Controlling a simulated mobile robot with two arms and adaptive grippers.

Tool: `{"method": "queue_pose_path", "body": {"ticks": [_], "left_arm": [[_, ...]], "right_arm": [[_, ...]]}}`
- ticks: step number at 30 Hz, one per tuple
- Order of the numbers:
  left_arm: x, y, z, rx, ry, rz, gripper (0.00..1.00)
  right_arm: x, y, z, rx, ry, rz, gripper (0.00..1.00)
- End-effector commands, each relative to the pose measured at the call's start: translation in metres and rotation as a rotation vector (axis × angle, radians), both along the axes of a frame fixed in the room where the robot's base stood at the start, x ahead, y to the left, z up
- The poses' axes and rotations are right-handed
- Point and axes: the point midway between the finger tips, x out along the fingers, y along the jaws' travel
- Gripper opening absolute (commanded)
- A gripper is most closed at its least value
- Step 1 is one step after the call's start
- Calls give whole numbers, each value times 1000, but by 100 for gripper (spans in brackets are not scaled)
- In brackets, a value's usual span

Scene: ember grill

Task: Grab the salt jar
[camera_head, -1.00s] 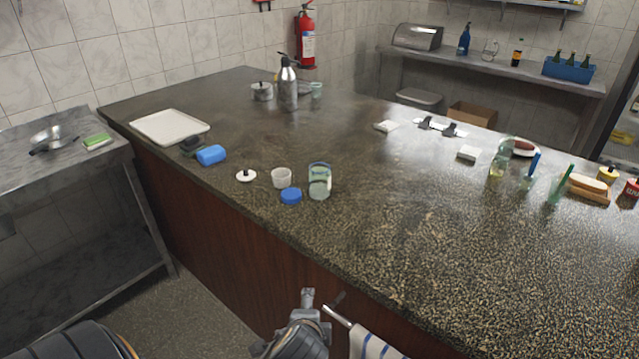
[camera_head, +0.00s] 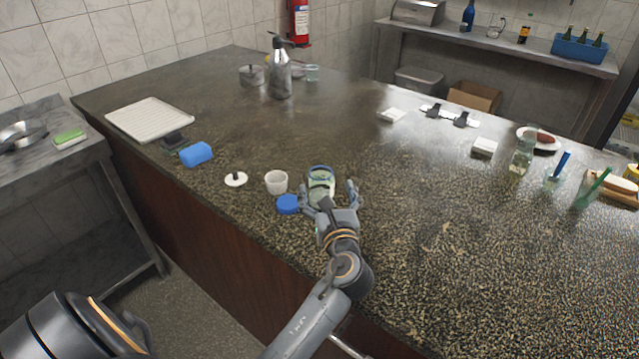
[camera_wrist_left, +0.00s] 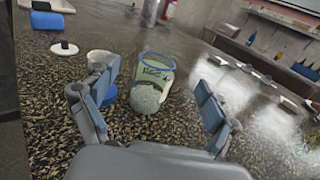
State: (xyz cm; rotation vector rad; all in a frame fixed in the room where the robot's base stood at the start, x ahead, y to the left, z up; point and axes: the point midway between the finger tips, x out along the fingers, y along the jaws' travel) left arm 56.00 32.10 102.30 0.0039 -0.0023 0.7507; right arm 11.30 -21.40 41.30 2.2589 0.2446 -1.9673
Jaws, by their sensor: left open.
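A clear jar (camera_head: 320,173) with a blue rim, pale contents and a label stands open on the dark speckled counter; I take it for the salt jar. It also shows in the left wrist view (camera_wrist_left: 157,68), upright, beyond and between my fingers. My left gripper (camera_head: 329,190) is open at the jar's near side, one finger to each side; I cannot tell whether they touch it. My right gripper is not in view.
A blue lid (camera_head: 288,204) and a white cup (camera_head: 276,182) stand close left of the jar. A white lid with a dark knob (camera_head: 236,180) and a blue roll-like item (camera_head: 196,154) lie farther left. The counter (camera_head: 440,230) right of the jar is clear.

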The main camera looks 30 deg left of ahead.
Motion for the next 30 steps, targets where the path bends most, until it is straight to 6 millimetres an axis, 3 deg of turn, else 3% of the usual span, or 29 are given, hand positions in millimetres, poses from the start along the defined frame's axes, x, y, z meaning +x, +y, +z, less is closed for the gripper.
{"method": "queue_pose_path", "body": {"ticks": [3,7,11,18,24,30], "left_arm": [[0,0,-29,2,6,-1,86],[0,1,-51,1,4,0,86],[7,7,-51,1,-1,1,86],[25,24,-49,0,0,2,86],[48,46,-50,-1,-1,1,86],[55,52,-51,-4,-1,0,86]], "right_arm": [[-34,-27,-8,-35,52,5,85],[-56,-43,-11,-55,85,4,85],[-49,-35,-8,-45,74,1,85],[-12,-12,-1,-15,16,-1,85],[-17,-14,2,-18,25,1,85],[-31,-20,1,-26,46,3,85]]}}
